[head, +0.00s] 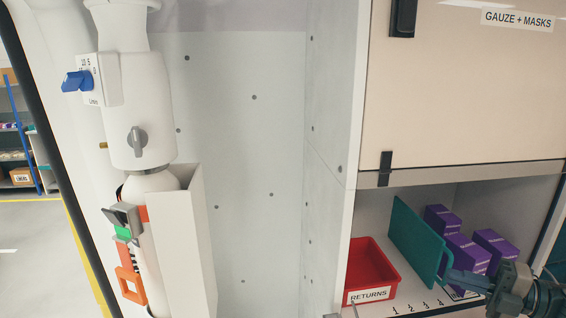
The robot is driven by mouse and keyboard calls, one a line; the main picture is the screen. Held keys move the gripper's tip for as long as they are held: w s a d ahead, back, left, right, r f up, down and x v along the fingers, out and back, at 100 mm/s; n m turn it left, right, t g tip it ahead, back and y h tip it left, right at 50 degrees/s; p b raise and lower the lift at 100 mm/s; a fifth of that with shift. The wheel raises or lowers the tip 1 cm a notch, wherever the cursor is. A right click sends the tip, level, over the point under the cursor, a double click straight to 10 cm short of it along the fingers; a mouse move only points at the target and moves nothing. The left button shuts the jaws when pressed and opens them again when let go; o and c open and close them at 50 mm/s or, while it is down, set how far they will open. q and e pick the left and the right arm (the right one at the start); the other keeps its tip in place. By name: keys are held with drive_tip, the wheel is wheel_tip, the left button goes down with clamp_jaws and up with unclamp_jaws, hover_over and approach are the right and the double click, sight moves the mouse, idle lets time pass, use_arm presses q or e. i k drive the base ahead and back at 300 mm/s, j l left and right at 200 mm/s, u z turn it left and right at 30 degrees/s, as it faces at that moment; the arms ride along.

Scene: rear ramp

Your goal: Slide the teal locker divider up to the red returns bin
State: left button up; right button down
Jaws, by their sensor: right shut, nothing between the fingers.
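The teal divider (417,240) stands upright in the open lower locker, at an angle to the back wall. The red returns bin (371,268) sits to its left, with a gap of shelf between them. A white label on the bin's front reads RETURNS. My right gripper (448,275) reaches in from the lower right, shut and empty. Its fingertips are at the divider's lower right edge; I cannot tell whether they touch it. My left gripper is not in view.
Several purple boxes (467,252) stand right of the divider, behind my right gripper. Numbers mark the shelf's front edge (410,306). A closed beige door (470,80) labelled GAUZE + MASKS is above. A white cylinder (137,110) is mounted at the left.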

sight(422, 246)
drive_tip(key=k+l, duration=0.15)
drive_tip(key=l, duration=0.15)
drive_tip(key=k+l, duration=0.1)
drive_tip(key=l, duration=0.25)
drive_tip(key=k+l, duration=0.15)
drive_tip(key=l, duration=0.15)
drive_tip(key=k+l, duration=0.15)
drive_tip(key=l, duration=0.15)
